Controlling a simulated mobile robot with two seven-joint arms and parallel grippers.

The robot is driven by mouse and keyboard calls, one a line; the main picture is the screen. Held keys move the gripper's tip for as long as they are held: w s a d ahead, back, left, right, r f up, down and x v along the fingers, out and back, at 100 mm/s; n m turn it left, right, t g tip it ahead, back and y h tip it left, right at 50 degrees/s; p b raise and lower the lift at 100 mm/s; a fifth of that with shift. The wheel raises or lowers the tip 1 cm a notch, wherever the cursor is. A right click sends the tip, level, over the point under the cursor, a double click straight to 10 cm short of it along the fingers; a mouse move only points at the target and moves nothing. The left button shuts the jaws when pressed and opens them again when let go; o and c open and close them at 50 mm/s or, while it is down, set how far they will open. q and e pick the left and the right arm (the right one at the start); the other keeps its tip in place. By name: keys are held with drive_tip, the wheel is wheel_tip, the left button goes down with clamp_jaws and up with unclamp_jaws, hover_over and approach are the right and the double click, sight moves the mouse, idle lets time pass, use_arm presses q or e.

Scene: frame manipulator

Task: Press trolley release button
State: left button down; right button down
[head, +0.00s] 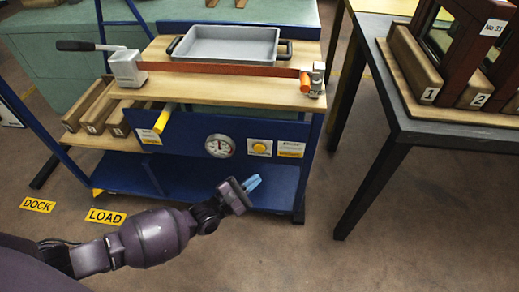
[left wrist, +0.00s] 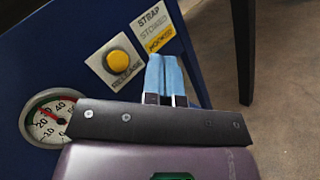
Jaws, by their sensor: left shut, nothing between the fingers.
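The blue trolley (head: 175,135) stands in front of me. The yellow round release button (head: 260,147) sits on a white plate on its front panel, and it also shows in the left wrist view (left wrist: 120,59) with "RELEASE" on the plate. My left gripper (head: 252,182) is shut and empty, its light-blue fingers just below the button in the head view. In the left wrist view the fingers (left wrist: 166,74) are right of the button and apart from it in the picture. The gap in depth is hard to tell. My right gripper is not in view.
A round gauge (head: 219,146) is left of the button and a strap label (head: 291,149) is right of it. An orange strap (head: 220,69) crosses the trolley top before a grey tray (head: 228,46). A dark table (head: 455,134) with numbered frames stands right.

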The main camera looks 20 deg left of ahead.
sight(259, 149)
use_arm(q)
drive_tip(key=w+a+b, duration=0.2)
drive_tip(key=w, duration=0.5)
drive_tip(key=shift+w, duration=0.2)
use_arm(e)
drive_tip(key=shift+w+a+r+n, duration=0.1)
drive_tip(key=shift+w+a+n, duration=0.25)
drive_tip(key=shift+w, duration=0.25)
use_arm(q)
drive_tip(key=shift+w+a, duration=0.1)
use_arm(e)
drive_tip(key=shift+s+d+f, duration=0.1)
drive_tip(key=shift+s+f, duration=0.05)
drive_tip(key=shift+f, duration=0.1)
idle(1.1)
use_arm(q)
drive_tip(key=shift+w+a, duration=0.1)
drive_tip(key=shift+w, duration=0.25)
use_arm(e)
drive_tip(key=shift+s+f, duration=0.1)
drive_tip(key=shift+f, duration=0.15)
